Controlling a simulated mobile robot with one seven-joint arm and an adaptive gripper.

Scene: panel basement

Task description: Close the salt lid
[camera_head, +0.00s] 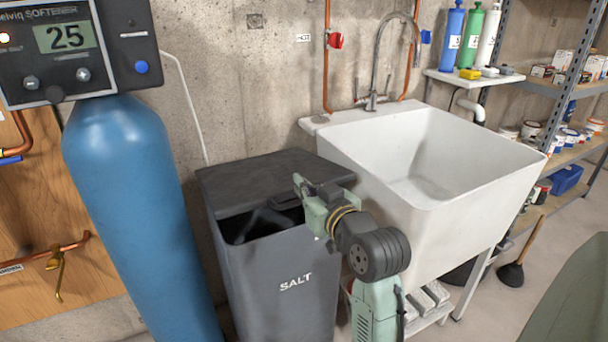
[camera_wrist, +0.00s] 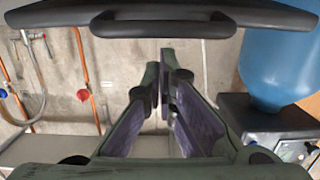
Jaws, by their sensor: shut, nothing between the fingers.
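The dark grey salt bin (camera_head: 281,280) stands between the blue tank and the sink, with SALT on its front. Its dark lid (camera_head: 250,181) is partly open: a dark gap (camera_head: 250,226) shows between the lid's front edge and the bin's front rim. My gripper (camera_head: 299,184) is at the right front part of the lid in the head view and hides part of it. In the wrist view its fingers (camera_wrist: 166,62) are shut and empty, pointing at the wall. I cannot tell whether they touch the lid.
The white sink (camera_head: 430,165) stands close to the bin's right. The blue tank (camera_head: 130,190) stands close to its left. A concrete wall (camera_head: 235,95) is behind. A dark curved bar (camera_wrist: 270,17) crosses the top of the wrist view; what it belongs to is unclear.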

